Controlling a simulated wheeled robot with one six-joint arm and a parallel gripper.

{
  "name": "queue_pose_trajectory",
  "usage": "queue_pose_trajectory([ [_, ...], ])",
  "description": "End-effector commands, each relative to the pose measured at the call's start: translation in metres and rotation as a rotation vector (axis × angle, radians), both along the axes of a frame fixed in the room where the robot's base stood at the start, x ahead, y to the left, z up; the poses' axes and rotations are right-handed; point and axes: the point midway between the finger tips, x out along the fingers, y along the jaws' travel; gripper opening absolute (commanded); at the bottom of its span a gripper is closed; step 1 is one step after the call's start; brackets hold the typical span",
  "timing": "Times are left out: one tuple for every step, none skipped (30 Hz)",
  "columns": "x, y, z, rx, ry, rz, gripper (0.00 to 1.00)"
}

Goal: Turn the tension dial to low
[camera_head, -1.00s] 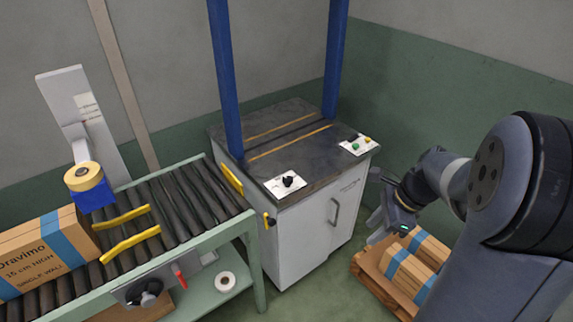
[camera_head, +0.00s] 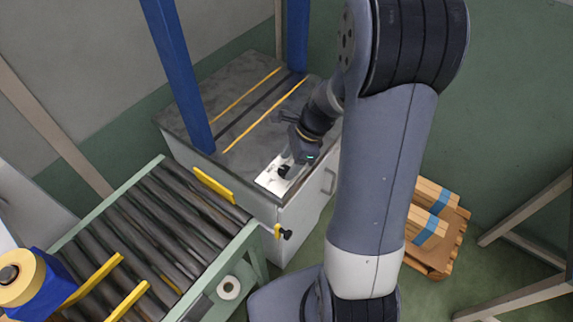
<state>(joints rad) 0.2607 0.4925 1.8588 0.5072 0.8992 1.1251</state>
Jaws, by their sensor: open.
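A white panel (camera_head: 267,181) lies on the near corner of the dark strapping machine top (camera_head: 215,95). The black dial on this panel (camera_head: 284,171) is small and partly covered by my gripper. My gripper (camera_head: 288,168) is open and points down, right at the dial. I cannot tell whether its fingers touch the dial or stand just around it. The dial's pointer direction and the panel's markings are too small to read.
Blue posts (camera_head: 181,75) rise from the machine. A roller conveyor (camera_head: 165,225) with yellow guides stands to the left. A black clamp knob (camera_head: 286,234) sticks out below the panel. Boxes (camera_head: 428,215) rest on a pallet (camera_head: 440,250) at right.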

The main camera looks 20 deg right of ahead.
Motion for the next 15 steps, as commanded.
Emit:
queue_pose_trajectory([
  [0.0,0.003,-0.007,0.002,0.003,0.002,0.55],
  [0.0,0.004,-0.01,0.001,0.003,0.0,0.55],
  [0.0,0.005,-0.012,0.001,0.002,0.0,0.55],
  [0.001,0.006,-0.014,0.001,0.002,0.001,0.55],
  [0.001,0.006,-0.015,0.001,0.002,0.001,0.55],
  [0.001,0.007,-0.016,0.0,0.002,0.001,0.55],
  [0.001,0.007,-0.017,0.0,0.001,0.0,0.55],
  [0.001,0.007,-0.017,0.0,0.001,0.0,0.55],
  [0.001,0.007,-0.018,0.0,0.001,-0.001,0.55],
  [0.001,0.007,-0.018,0.0,0.001,-0.001,0.55],
  [0.001,0.007,-0.017,0.0,0.001,-0.001,0.55],
  [0.001,0.007,-0.017,0.0,0.0,-0.001,0.55],
  [0.001,0.007,-0.017,0.0,0.0,-0.001,0.55],
  [0.001,0.007,-0.017,0.0,0.0,-0.001,0.55],
  [0.001,0.007,-0.017,0.0,0.0,-0.001,0.53],
])
